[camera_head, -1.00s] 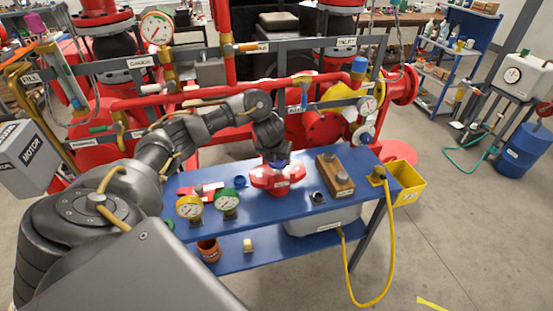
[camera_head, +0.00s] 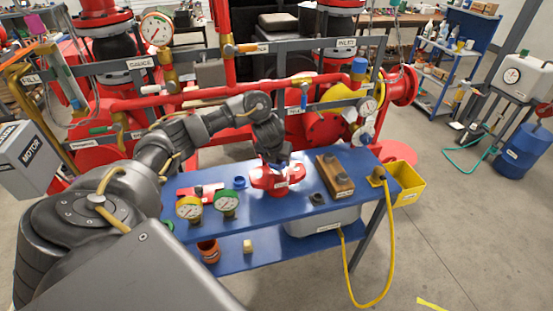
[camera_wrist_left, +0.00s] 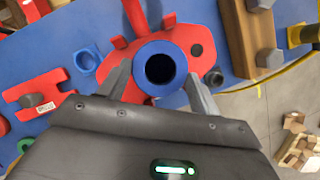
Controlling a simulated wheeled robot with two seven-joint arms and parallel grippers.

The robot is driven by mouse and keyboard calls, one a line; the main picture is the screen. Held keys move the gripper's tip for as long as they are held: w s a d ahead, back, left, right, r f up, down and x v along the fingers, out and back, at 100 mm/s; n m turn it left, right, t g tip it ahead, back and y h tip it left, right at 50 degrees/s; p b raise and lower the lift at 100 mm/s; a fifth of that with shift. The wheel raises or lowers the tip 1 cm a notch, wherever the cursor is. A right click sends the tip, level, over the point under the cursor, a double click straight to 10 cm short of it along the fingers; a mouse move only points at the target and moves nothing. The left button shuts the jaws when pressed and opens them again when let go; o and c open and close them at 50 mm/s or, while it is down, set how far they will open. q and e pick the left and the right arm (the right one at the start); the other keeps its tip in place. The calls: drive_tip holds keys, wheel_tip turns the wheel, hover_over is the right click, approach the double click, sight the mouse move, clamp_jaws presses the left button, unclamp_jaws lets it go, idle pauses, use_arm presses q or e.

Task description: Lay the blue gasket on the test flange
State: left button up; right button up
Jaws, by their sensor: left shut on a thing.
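The blue gasket (camera_wrist_left: 181,54) is a thick ring with a dark hole, between the fingertips of my left gripper (camera_wrist_left: 160,82) in the left wrist view. My left gripper is shut on it. The red test flange (camera_wrist_left: 202,28) lies beneath the ring in that view, and part of it is hidden by the ring. In the head view the flange (camera_head: 268,183) stands on the blue bench and my left gripper (camera_head: 277,161) is right above it. I cannot tell whether the ring touches the flange. My right gripper is not in view.
On the blue bench (camera_head: 215,214) stand two gauges (camera_head: 189,208), a wooden block with bolts (camera_head: 335,176), a small blue part (camera_head: 240,182) and a red part (camera_head: 200,192). A yellow bin (camera_head: 409,184) hangs at the right end. Red piping (camera_head: 140,102) runs behind.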

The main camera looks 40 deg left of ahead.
sight(276, 165)
use_arm(q)
drive_tip(key=shift+f+b, duration=0.35)
drive_tip(key=shift+f, duration=0.1)
drive_tip(key=shift+f+b, duration=1.35)
drive_tip(key=shift+f, duration=0.3)
drive_tip(key=o, duration=1.1)
drive_tip(key=shift+c, duration=0.2)
drive_tip(key=shift+r, duration=0.15)
drive_tip(key=p+v, duration=0.4)
drive_tip(key=v, duration=0.6)
drive_tip(key=shift+s+r+p, duration=0.2)
drive_tip(key=shift+r+p, duration=0.05)
drive_tip(key=shift+p, duration=0.1)
